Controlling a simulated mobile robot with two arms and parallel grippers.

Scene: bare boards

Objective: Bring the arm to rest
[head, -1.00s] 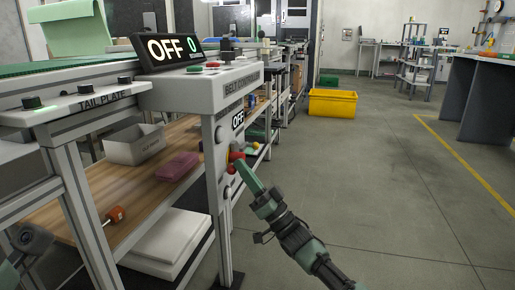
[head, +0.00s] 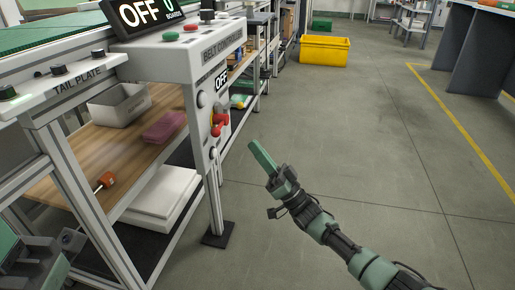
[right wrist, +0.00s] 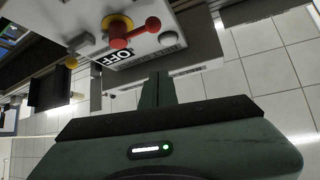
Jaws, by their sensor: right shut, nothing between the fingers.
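My right arm reaches in from the lower right in the head view. Its green gripper (head: 263,157) is shut and empty, in free air over the floor, to the right of the belt conveyor's post. In the right wrist view the closed fingers (right wrist: 158,90) point toward the conveyor's control panel. The red switch handle (head: 217,123) on its yellow base sits on the post, apart from the fingers. It also shows in the right wrist view (right wrist: 134,34). Part of my left arm shows at the lower left; its fingers are out of sight.
The belt conveyor (head: 185,45) stands at the left, with displays reading OFF. Its wooden shelf holds a grey bin (head: 120,108), a pink block (head: 165,127) and an orange-handled tool (head: 106,180). A yellow crate (head: 325,50) stands farther back.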

